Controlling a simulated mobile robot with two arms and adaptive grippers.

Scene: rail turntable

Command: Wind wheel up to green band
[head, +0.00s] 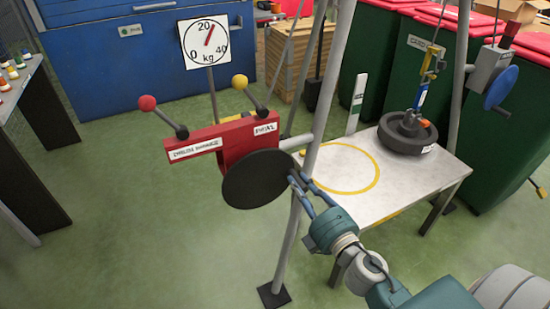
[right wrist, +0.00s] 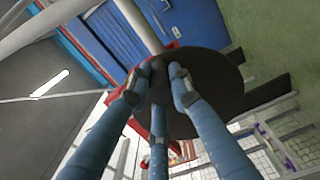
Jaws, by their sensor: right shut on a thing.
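A dark grey wheel (head: 404,138) hangs on a blue and yellow hook line (head: 424,82) at the right of the white table (head: 415,192). I cannot tell if it touches the top. A white upright post with a green band (head: 358,98) stands behind the table's left side. A red winch (head: 235,140) on the frame carries a black disc (head: 258,178). My right gripper (head: 298,182) is shut at the disc's right edge. In the right wrist view its fingers (right wrist: 158,85) close around a dark grip in front of the disc. My left gripper is out of view.
Two levers with a red knob (head: 147,103) and a yellow knob (head: 240,81) stick up from the winch. A dial (head: 204,42) shows its needle near 20 kg. A blue disc (head: 501,88) is at the right. Grey frame legs (head: 330,95) stand close by.

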